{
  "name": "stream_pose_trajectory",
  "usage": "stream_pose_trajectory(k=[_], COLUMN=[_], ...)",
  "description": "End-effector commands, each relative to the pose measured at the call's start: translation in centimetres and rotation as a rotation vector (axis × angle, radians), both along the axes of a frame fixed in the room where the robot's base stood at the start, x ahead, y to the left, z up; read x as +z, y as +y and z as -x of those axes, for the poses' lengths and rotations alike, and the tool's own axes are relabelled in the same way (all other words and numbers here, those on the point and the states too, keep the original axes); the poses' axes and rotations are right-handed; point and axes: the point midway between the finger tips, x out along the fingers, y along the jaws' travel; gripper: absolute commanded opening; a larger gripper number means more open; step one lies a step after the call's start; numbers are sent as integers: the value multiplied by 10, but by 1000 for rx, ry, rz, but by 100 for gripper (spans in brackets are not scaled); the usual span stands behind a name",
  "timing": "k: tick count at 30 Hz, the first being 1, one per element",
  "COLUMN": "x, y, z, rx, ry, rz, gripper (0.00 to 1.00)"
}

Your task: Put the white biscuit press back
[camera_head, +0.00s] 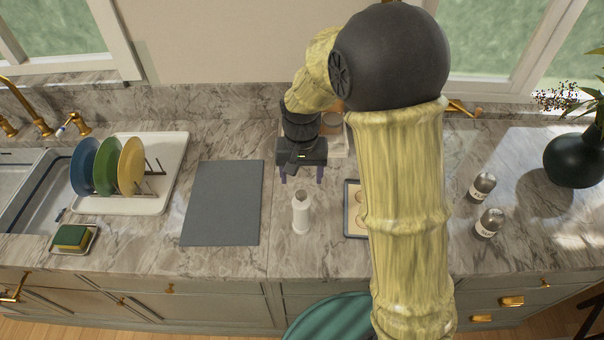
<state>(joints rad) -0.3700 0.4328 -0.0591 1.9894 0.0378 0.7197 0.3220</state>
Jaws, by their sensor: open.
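The white biscuit press (301,214) stands upright on the marble counter, right of the grey mat. My gripper (301,180) is above and behind it, pointing down, with its two fingers apart and nothing between them. The gripper appears clear of the press. A tray (352,233) with round biscuits lies to the right of the press, partly hidden by my arm. A light-coloured tray or box (341,143) at the back is mostly hidden behind my gripper and arm.
A grey mat (222,203) lies left of the press. Further left are a dish rack tray (162,192) with plates, a sponge (71,236) and the sink (42,190). Two shakers (483,187) and a dark vase (575,160) stand at the right. A green seat (330,318) is below the counter edge.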

Motion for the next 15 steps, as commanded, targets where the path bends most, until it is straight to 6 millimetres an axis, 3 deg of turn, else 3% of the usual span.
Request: stream_pose_trajectory(k=[12, 15], x=[0, 3], y=[-1, -9], z=[0, 4], rx=[0, -1], ry=[0, -10], rz=[0, -4], gripper=[66, 66])
